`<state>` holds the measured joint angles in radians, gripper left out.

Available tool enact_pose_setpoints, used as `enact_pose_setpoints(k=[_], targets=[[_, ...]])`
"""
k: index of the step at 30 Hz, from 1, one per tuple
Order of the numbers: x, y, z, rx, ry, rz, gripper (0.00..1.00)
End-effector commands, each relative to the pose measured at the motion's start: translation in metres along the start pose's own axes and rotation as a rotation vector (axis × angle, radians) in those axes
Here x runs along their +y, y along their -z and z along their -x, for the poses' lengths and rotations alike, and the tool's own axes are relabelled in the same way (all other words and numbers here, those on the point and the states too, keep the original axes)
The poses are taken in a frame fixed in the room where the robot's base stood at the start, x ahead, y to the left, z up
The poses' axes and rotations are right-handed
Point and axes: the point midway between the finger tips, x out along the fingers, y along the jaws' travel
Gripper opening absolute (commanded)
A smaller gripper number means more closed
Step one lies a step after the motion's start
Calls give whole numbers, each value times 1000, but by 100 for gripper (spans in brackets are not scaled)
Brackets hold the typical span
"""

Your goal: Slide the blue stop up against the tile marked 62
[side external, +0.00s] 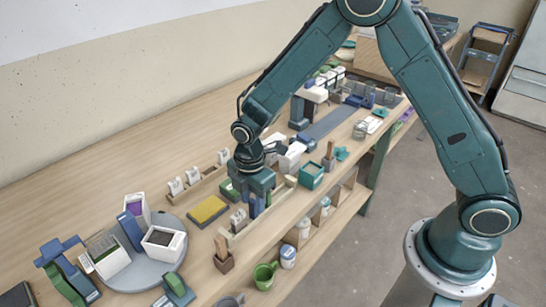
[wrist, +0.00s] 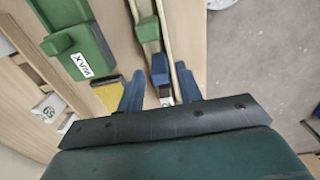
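The blue stop (wrist: 160,69) sits in a narrow wooden rail in the wrist view. My gripper (wrist: 160,80) is open, with one finger on each side of the stop and a thin gap visible on both sides. In the side view my gripper (side external: 257,204) is low over the front rail, and the stop cannot be told apart from the fingers. A small white tile (wrist: 166,100) shows just below the stop in the wrist view, mostly hidden by my gripper. White tiles (side external: 239,219) stand near the rail's left end. I cannot read a 62 on them.
A green block (wrist: 148,29) sits farther along the same rail. A larger labelled green block (wrist: 80,50) and a yellow sponge (side external: 208,210) lie beside it. A back rail holds white tiles (side external: 192,177).

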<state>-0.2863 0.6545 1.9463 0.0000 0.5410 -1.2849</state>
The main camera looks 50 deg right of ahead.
Motion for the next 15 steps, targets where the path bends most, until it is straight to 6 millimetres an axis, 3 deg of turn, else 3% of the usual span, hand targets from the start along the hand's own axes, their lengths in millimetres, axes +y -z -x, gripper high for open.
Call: enact_pose_setpoints(k=[6,11,15], targets=[[0,0,0,0,0,0,34],[0,0,0,0,0,0,2],[0,0,0,0,0,0,0]])
